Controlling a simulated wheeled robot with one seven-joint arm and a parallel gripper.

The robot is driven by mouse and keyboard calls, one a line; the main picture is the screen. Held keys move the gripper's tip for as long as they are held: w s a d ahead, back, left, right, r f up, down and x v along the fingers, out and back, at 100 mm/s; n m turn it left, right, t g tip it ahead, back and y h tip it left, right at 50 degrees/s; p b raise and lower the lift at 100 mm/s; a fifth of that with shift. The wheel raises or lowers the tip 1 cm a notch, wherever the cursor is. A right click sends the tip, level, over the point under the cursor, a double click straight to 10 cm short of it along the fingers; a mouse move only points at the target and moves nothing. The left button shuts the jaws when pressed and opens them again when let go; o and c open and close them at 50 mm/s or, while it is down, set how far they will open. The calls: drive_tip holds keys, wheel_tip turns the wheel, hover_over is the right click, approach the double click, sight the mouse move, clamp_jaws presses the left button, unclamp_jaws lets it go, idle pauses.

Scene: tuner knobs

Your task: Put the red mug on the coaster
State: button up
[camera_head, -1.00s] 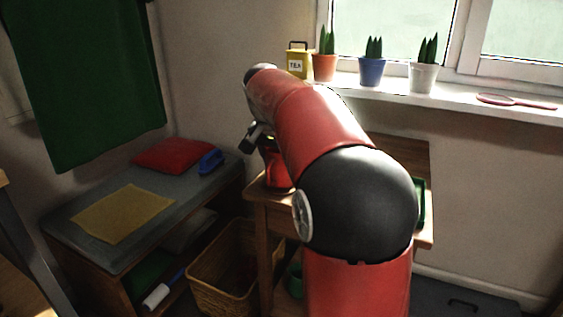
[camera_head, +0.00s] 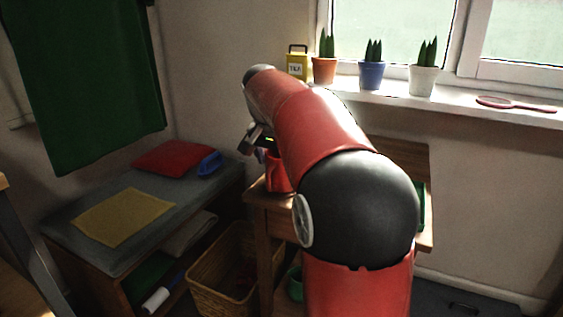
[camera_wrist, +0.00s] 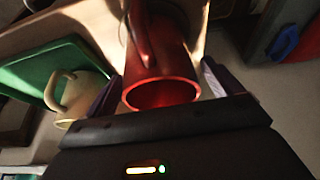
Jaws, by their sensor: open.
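The red mug (camera_wrist: 165,65) is between the two open fingers of my gripper (camera_wrist: 160,88) in the wrist view, its round rim facing the camera and its handle on the far upper side. A gap shows on each side of the mug. In the head view the red mug (camera_head: 277,178) is at the left end of the wooden desk, partly hidden by my arm. My gripper (camera_head: 258,138) is just above it there. I cannot make out the coaster in either view.
A cream mug (camera_wrist: 80,93) and a green tray (camera_wrist: 38,68) are beside the red mug in the wrist view. A low bench (camera_head: 65,235) with a red cushion (camera_head: 170,157) and a blue-handled object (camera_head: 210,162) stands left of the desk. A wicker basket (camera_head: 222,278) is below.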

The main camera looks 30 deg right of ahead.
drive_tip(key=p+v, duration=0.2)
drive_tip(key=v, duration=0.8)
drive_tip(key=shift+r, duration=0.35)
drive_tip(key=shift+s+a+r, duration=0.1)
drive_tip(key=shift+s+r, duration=0.05)
drive_tip(key=shift+r, duration=0.05)
drive_tip(key=shift+s+a, duration=0.25)
drive_tip(key=s+a+f+n+t+y, duration=0.1)
drive_tip(key=s+a+f+n, duration=0.4)
drive_tip(key=s+f, duration=0.4)
drive_tip(key=s+a+f+n+t+y, duration=0.1)
drive_tip(key=s+a+f+n, duration=0.4)
drive_tip(key=s+f, duration=0.5)
drive_tip(key=s+a+y, duration=0.1)
drive_tip(key=s, duration=0.3)
drive_tip(key=shift+s+a+t+y, duration=0.3)
drive_tip(key=shift+s+a+t, duration=0.05)
drive_tip(key=shift+t, duration=0.05)
